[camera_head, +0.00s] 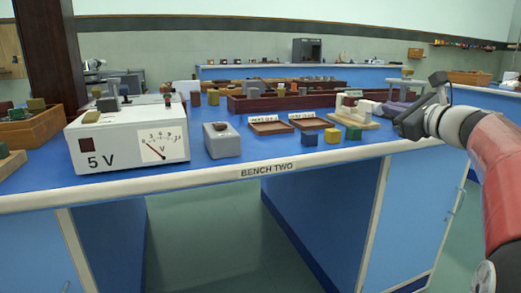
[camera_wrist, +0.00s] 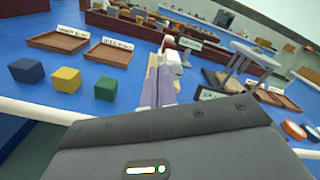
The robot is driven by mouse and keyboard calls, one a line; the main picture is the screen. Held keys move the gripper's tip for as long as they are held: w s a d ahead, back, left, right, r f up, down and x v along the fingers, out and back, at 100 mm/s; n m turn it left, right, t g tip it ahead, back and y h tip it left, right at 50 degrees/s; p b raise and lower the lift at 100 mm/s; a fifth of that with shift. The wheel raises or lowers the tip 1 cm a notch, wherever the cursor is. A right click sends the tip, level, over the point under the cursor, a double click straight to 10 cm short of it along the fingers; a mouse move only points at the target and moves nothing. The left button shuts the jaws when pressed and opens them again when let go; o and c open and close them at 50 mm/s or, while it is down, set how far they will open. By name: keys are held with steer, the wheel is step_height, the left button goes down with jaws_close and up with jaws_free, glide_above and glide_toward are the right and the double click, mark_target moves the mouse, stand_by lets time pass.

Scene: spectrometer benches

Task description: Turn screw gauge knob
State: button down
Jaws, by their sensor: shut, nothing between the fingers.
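A light wooden base with white blocks and a dark upright part (camera_head: 352,112) stands near the right front of the blue bench; it may be the screw gauge, but its knob cannot be made out. My gripper (camera_head: 405,128) is shut and empty over the bench's right front edge, to the right of the wooden base. In the wrist view its dark body fills the bottom and hides the near bench.
Blue (camera_head: 309,138), yellow (camera_head: 332,135) and green (camera_head: 354,132) cubes sit near the front edge, before two labelled wooden trays (camera_head: 270,128). A grey box (camera_head: 222,140) and a white 5 V meter (camera_head: 125,140) stand left. A small raised stand (camera_wrist: 255,55) is beyond my gripper.

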mark_target(379, 109)
steer(key=shift+s+d, duration=0.25)
steer(key=shift+s, duration=0.4)
steer(key=shift+w+d+r+m+p, duration=0.15)
steer(key=shift+w+d+m+p, duration=0.15)
steer(key=shift+w+m+p, duration=0.85)
steer(key=shift+w+d+r+m+p, duration=0.25)
steer(key=shift+w+m+p, duration=0.6)
steer(key=shift+w+p, duration=0.45)
steer(key=shift+w+d+r+m+p, duration=0.1)
steer(key=shift+w+d+m+p, duration=0.25)
steer(key=shift+w+m+p, duration=0.85)
steer(key=shift+s, duration=0.1)
